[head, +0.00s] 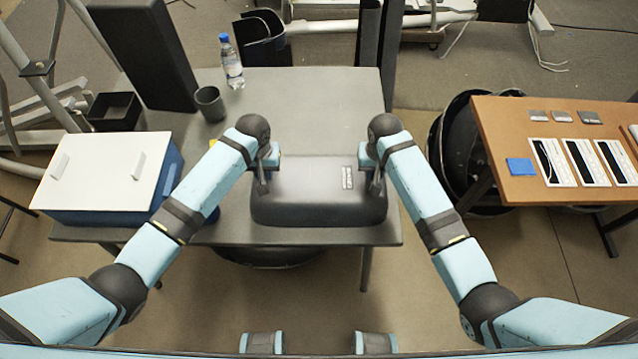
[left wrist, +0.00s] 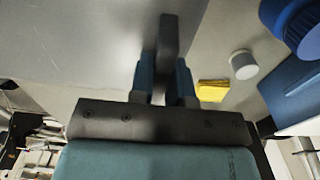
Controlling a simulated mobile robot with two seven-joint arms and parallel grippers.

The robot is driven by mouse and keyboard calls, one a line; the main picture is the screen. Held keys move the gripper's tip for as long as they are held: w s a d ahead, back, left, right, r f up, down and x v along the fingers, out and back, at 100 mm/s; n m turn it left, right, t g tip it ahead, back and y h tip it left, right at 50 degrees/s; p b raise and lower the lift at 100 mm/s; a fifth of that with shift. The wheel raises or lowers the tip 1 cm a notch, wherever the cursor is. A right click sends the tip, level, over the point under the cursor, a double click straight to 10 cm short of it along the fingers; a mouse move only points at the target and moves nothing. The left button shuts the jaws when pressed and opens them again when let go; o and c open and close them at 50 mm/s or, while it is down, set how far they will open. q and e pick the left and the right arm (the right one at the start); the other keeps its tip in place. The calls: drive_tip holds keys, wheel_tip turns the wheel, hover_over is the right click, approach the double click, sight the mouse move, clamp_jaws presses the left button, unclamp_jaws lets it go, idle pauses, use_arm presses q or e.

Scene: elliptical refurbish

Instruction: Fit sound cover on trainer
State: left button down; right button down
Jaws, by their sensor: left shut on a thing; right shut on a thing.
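A dark grey, rounded, box-like cover (head: 315,200) with a small pale label sits at the front edge of the grey table, between my two grippers. My left gripper (head: 264,172) is shut at its left end, and my right gripper (head: 374,174) is shut at its right end. In the left wrist view, my left gripper (left wrist: 165,82) has a dark upright bar (left wrist: 169,38) between its blue fingers. What exactly the right fingers pinch is hard to see. Silver trainer-like frame tubes (head: 20,50) stand at the far left.
The grey table (head: 310,105) is bare behind the cover. A white-lidded blue box (head: 105,175), grey cup (head: 210,103), water bottle (head: 231,62) and tall black panel (head: 145,55) stand left. A brown table (head: 500,120) with small parts is at right.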

use_arm(q)
drive_tip(key=shift+r, duration=0.1)
use_arm(e)
drive_tip(key=shift+r, duration=0.1)
